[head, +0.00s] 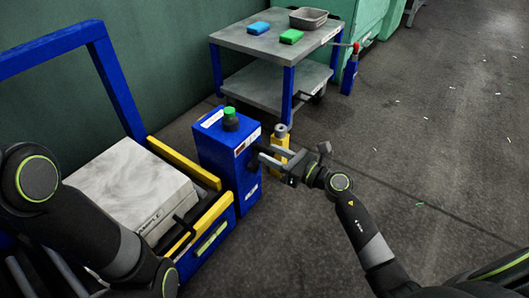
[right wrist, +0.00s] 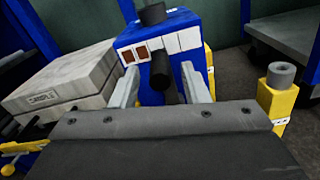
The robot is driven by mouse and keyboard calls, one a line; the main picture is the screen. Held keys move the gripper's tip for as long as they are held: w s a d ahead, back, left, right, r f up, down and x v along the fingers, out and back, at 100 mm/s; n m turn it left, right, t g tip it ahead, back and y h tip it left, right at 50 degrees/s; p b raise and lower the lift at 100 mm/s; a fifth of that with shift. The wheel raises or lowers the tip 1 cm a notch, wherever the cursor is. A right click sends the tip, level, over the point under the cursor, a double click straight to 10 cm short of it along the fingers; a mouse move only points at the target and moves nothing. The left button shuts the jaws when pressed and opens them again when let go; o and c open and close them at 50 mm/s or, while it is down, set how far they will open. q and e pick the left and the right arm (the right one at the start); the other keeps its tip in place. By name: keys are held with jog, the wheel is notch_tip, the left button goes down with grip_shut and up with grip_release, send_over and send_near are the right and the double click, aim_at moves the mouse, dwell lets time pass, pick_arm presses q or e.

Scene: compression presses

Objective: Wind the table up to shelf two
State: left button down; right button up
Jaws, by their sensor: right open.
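The grey-topped table (head: 265,40) with blue legs and a lower shelf stands at the back. A grey rod with a red end (head: 356,47) sits at its right side above a blue post (head: 349,75). My right gripper (head: 262,155) is open at the front of a blue control box (head: 228,160) with a green-capped knob (head: 230,119). In the right wrist view, a black stub (right wrist: 162,70) on the box's face (right wrist: 160,45) lies between its two pale fingers; contact cannot be told. My left arm enters from the left; its gripper is out of frame.
A pale block (head: 130,185) lies in a blue and yellow frame (head: 170,150) at left. A yellow post with a grey top (head: 280,135) stands close behind my right gripper. The tabletop holds blue and green blocks and a grey tray (head: 308,18). The right floor is clear.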

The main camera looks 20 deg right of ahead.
aim_at(257, 146)
jog(key=shift+b+x, duration=0.35)
jog(key=shift+x, duration=1.2)
grip_shut()
